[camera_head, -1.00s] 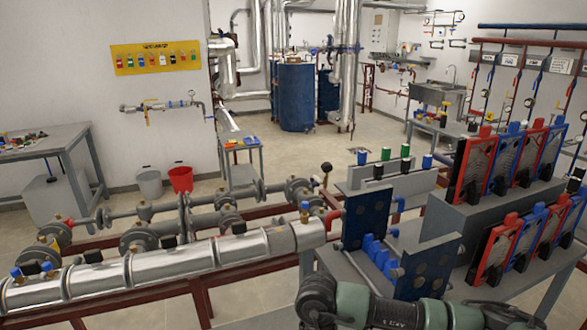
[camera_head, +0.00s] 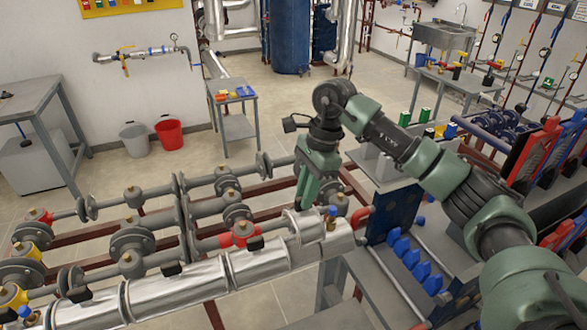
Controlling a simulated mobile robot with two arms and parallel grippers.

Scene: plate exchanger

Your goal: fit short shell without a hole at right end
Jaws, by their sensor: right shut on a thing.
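My right gripper (camera_head: 309,195) points down over the right end of the silver-clad pipe, shut on a short silver shell (camera_head: 302,226). The shell is at the pipe's top, just left of a small blue-capped valve (camera_head: 332,212). The fingers partly hide the shell's upper edge, and I cannot tell whether it is fully seated. Longer silver cladding (camera_head: 180,287) runs along the pipe to the left. My left gripper is not in view.
Grey flanged pipes with a red-ringed valve (camera_head: 240,233) run behind the clad pipe. The plate exchanger frame with blue parts (camera_head: 412,258) stands close on the right. A small table (camera_head: 233,98) and a red bucket (camera_head: 170,133) stand behind, with open floor around them.

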